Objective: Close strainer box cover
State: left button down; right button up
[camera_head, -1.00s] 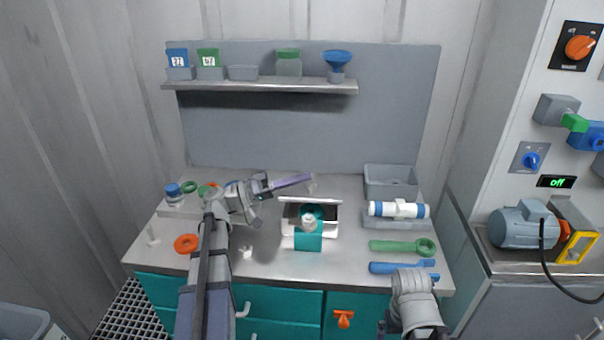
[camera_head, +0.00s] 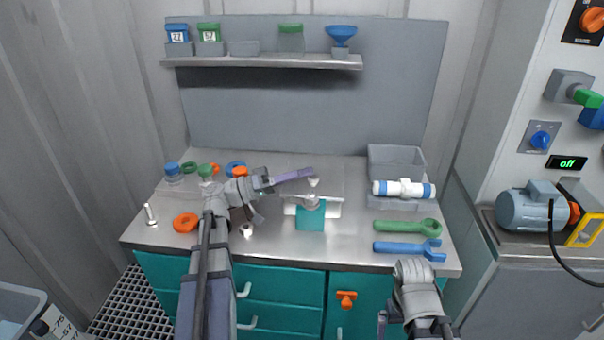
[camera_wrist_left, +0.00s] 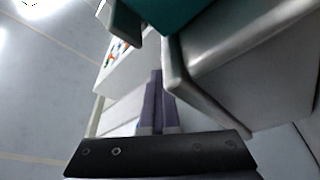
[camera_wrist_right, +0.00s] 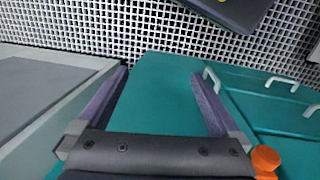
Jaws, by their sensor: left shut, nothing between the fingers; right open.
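The strainer box (camera_head: 310,218) stands mid-bench with its teal front block toward me and a pale edge (camera_head: 332,207) across its top. I cannot tell the cover's exact angle in the head view. My left gripper (camera_head: 312,173) is shut and empty, with purple fingers reaching in from the left just behind and above the box. In the left wrist view the shut fingers (camera_wrist_left: 157,95) lie beside a grey metal panel (camera_wrist_left: 240,75) of the box, with teal above; contact is unclear. My right gripper (camera_wrist_right: 155,90) is open and empty, low in front of teal cabinets.
Green (camera_head: 405,226) and blue (camera_head: 408,247) wrenches lie right of the box. An orange ring (camera_head: 185,222) and small fittings lie left. A shelf (camera_head: 265,61) hangs behind.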

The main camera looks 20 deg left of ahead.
pick_arm(q)
jog(key=shift+s+d+f, duration=0.2)
jog(key=shift+s, duration=0.05)
notch_tip(320, 180, up, 10)
jog(key=p, duration=1)
jog(key=shift+w+a+r, duration=0.2)
jog(key=shift+w, duration=0.05)
